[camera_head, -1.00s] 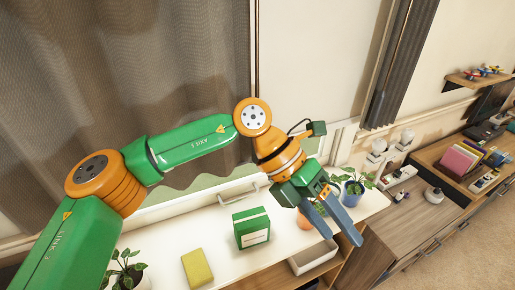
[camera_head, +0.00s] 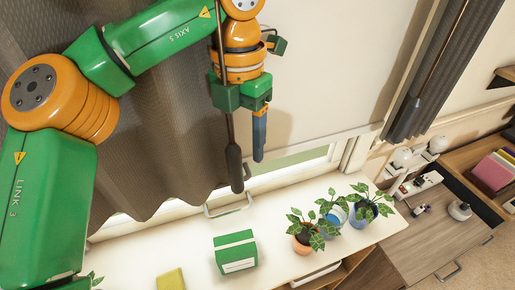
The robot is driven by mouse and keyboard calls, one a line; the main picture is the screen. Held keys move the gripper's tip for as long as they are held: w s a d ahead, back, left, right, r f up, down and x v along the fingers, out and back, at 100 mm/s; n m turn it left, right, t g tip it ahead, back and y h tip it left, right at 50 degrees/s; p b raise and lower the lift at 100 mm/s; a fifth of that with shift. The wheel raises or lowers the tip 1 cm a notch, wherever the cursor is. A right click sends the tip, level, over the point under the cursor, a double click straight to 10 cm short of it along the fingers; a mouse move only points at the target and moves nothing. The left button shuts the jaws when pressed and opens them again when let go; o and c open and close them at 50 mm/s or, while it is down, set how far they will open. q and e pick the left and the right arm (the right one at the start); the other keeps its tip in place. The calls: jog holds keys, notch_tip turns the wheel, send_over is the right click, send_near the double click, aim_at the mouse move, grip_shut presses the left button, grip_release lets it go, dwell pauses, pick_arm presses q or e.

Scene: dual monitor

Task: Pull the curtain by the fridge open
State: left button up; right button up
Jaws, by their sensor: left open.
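A large grey-brown curtain (camera_head: 150,150) hangs on the left behind my left arm. A thin pull rod with a dark handle (camera_head: 235,165) hangs at its right edge. My left gripper (camera_head: 252,148) points down beside this rod. One blue finger shows just right of the handle; the other finger is not clearly seen. The gripper is open, and I cannot tell whether it touches the rod. A second grey curtain (camera_head: 425,80) with its own rod hangs at the upper right. No fridge is in view. My right gripper is not in view.
Below is a white counter (camera_head: 185,240) with a green box (camera_head: 235,252), a yellow sponge-like block (camera_head: 171,280) and potted plants (camera_head: 330,218). A metal handle (camera_head: 228,205) sits at the window sill. A wooden cabinet (camera_head: 430,245) stands at the right.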

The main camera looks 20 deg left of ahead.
aim_at(237, 175)
pick_arm(q)
jog(key=s+f, duration=0.1)
jog(key=f, duration=0.1)
jog(key=s+f, duration=0.1)
jog(key=f, duration=0.1)
jog(key=s+f+p, duration=0.1)
jog(key=f, duration=0.1)
jog(key=shift+s+a, duration=0.2)
jog(key=shift+a, duration=0.15)
jog(key=shift+w+d+f, duration=0.1)
jog(key=shift+w+f, duration=0.05)
jog(key=shift+w, duration=0.35)
jog(key=shift+c, duration=0.3)
jog(key=shift+s, duration=0.25)
grip_shut()
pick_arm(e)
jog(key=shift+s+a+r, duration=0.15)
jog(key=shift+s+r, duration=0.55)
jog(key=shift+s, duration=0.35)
